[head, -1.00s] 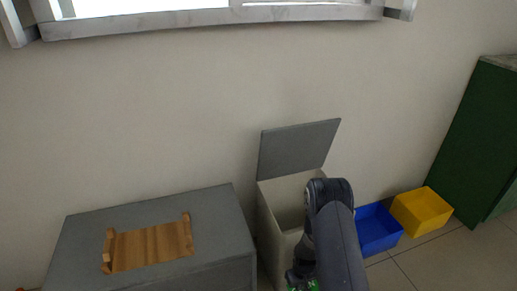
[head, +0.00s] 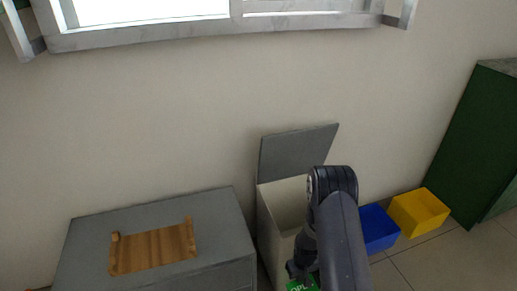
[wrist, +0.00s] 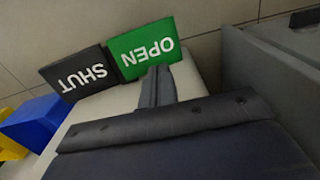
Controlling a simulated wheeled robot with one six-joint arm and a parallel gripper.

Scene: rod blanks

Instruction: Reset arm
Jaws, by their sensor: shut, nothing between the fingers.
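My gripper (wrist: 158,75) is shut and empty in the wrist view, its fingers together and pointing at the signs. A green sign reading OPEN (wrist: 141,50) and a black sign reading SHUT (wrist: 78,78) lie beyond the fingertips, upside down in this view. I cannot tell whether the fingers touch the green sign. In the head view my arm reaches down in front of a pale bin (head: 266,222) with its grey lid (head: 295,152) raised. Part of the green sign (head: 302,286) shows at the bottom edge, and my arm hides much of the bin.
A grey chest (head: 85,240) stands left of the bin with a wooden tray (head: 152,250) on it. A blue box (head: 378,228) and a yellow box (head: 419,212) stand right of my arm. A green cabinet (head: 470,150) is at far right. A window (head: 150,30) is above.

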